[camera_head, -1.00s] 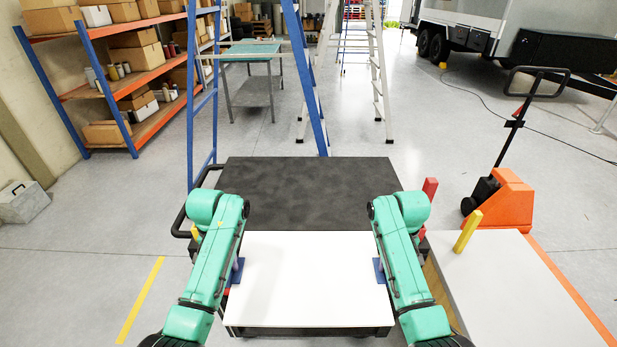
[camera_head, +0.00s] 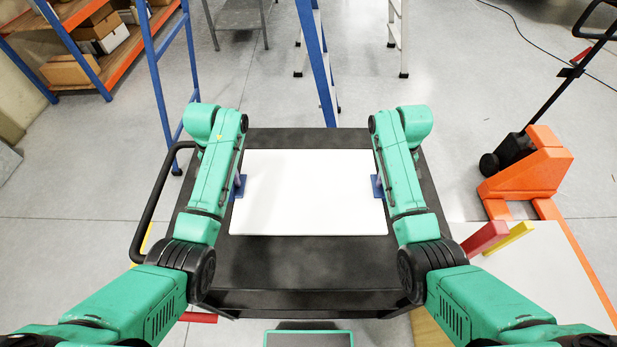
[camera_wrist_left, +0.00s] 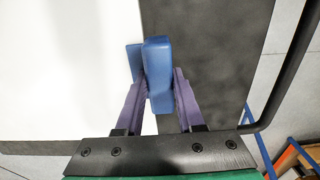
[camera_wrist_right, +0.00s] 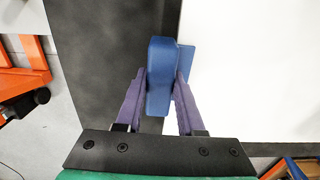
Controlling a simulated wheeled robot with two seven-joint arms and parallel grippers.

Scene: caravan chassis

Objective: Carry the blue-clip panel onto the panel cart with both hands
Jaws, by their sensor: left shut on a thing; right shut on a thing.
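The white panel (camera_head: 308,195) lies flat over the dark top of the panel cart (camera_head: 310,265), with dark top showing all around it. I cannot tell whether it touches the top or hangs just above it. A blue clip (camera_head: 239,186) sits on its left edge and another blue clip (camera_head: 377,186) on its right edge. My left gripper (camera_wrist_left: 158,95) is shut on the left clip (camera_wrist_left: 157,60). My right gripper (camera_wrist_right: 160,95) is shut on the right clip (camera_wrist_right: 161,60). In the head view my own arms partly hide both grippers.
The cart's black handle (camera_head: 150,205) is at its left. An orange pallet jack (camera_head: 530,165) and a light table (camera_head: 550,270) with a red post (camera_head: 485,238) and a yellow post (camera_head: 510,238) are at the right. A blue ladder (camera_head: 315,65) and shelving (camera_head: 90,50) stand behind.

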